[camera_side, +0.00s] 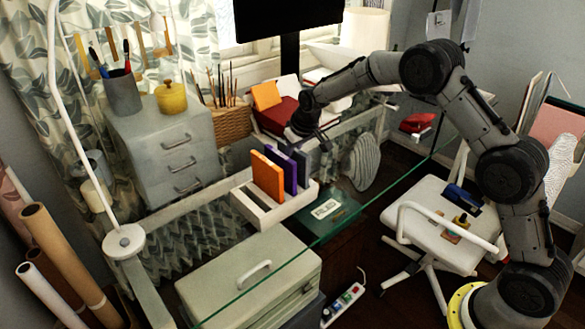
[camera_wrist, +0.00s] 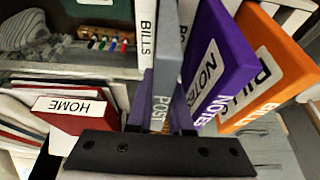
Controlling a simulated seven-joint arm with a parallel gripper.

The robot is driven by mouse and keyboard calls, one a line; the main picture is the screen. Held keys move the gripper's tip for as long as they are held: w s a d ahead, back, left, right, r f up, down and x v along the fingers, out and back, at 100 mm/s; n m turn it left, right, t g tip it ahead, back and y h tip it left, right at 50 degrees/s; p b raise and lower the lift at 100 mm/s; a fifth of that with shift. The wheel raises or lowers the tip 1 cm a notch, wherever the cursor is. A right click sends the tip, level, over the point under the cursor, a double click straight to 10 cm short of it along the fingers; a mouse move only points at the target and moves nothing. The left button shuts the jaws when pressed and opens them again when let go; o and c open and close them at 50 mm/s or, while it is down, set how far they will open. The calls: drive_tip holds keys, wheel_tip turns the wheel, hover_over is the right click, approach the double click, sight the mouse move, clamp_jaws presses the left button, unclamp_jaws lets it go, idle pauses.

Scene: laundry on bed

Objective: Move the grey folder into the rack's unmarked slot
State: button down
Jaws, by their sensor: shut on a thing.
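The grey folder (camera_wrist: 166,62), with POST on its spine, stands between the two fingers of my gripper (camera_wrist: 163,112) in the wrist view. The gripper is shut on it. In the side view my gripper (camera_side: 312,143) is at the right end of the white rack (camera_side: 252,209), and the grey folder (camera_side: 301,160) is partly hidden beside the purple folder. I cannot tell whether its lower edge is seated in the rack. White rack parts with a BILLS label (camera_wrist: 147,36) show behind the folder. The unmarked slot cannot be made out.
A purple NOTES folder (camera_wrist: 222,62) and an orange BILLS folder (camera_wrist: 265,80) stand close beside the grey one. A red book marked HOME (camera_wrist: 78,112) lies on the other side. A drawer unit (camera_side: 164,150) and a beige case (camera_side: 240,270) flank the rack.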

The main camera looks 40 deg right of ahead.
wheel_tip(320, 180, up, 22)
drive_tip(key=a, duration=1.4)
wheel_tip(320, 180, down, 22)
drive_tip(key=shift+d+r, duration=0.15)
drive_tip(key=shift+d, duration=0.05)
drive_tip(key=c, duration=0.8)
unclamp_jaws()
drive_tip(key=shift+c, duration=0.2)
